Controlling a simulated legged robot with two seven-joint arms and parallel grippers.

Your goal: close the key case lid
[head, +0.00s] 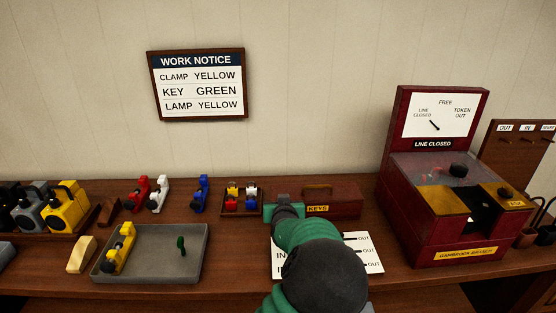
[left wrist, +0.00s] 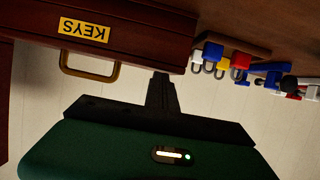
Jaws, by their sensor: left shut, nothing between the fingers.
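The key case (head: 340,201) is a dark red-brown box with a yellow KEYS label (head: 318,209) and a brass handle (head: 318,188). It stands at the back of the bench, and its lid looks down, but I cannot tell whether it is fully closed. In the left wrist view the case (left wrist: 150,22) shows upside down with its label and handle. My left gripper (head: 284,199) is at the case's left end, partly hidden by its own wrist. Its dark fingers (left wrist: 163,88) are together and empty, close to the case's upper edge; contact is unclear. My right gripper is not in view.
A rack of small coloured padlocks (head: 242,200) stands just left of the case. A grey tray (head: 150,268) holds a yellow clamp and a green key-like piece. A red token machine (head: 440,220) stands right. A white IN/OUT board (head: 368,256) lies in front, partly behind my arm.

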